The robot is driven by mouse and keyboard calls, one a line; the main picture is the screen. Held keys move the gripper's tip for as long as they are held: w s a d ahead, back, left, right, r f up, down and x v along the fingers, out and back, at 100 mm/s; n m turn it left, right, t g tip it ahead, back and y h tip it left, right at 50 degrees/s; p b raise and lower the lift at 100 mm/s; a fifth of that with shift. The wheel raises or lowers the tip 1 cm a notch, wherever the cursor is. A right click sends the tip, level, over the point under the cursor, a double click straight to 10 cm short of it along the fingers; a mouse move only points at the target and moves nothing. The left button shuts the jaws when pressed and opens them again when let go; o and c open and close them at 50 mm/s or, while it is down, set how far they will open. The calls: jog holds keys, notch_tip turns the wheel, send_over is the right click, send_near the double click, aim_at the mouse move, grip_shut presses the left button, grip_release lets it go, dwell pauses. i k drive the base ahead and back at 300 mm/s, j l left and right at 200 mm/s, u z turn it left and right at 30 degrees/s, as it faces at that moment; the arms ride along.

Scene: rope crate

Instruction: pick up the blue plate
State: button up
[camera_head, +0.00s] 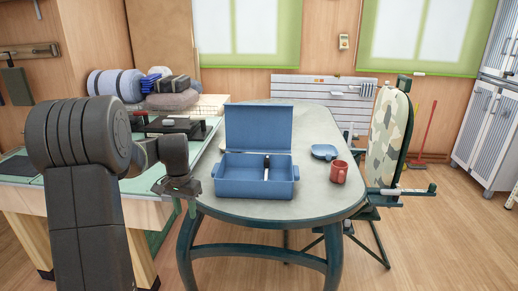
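The blue plate (324,151) is a small, shallow dish on the grey table, right of the open crate and just behind the red mug. It looks bluish with a paler inside. My gripper (184,205) hangs at the left edge of the table, left of the crate and well apart from the plate. Its fingers are small and dark here, and I cannot tell whether they are open or shut. I see nothing held in it.
A blue crate (240,190) with a raised lid stands mid-table, with a dark and white item inside. A red mug (338,173) stands close in front of the plate. A camouflage-patterned board (388,135) rises beside the table's right edge. The table's front right is clear.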

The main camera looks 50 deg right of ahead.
aim_at(325, 152)
jog(key=u, duration=1.9)
jog(key=k+l, duration=0.15)
jog(key=k, duration=0.3)
jog(key=k+l, duration=0.1)
jog(key=k, duration=0.35)
jog(key=k+l, duration=0.15)
jog(key=k, duration=0.25)
jog(key=k+u, duration=0.4)
jog(key=k+j+u, duration=0.35)
jog(key=k, duration=0.25)
jog(key=k+l+u, duration=0.25)
jog(key=u, duration=0.2)
jog(key=k+u, duration=0.95)
jog(key=k+z, duration=0.1)
jog(key=z, duration=3.3)
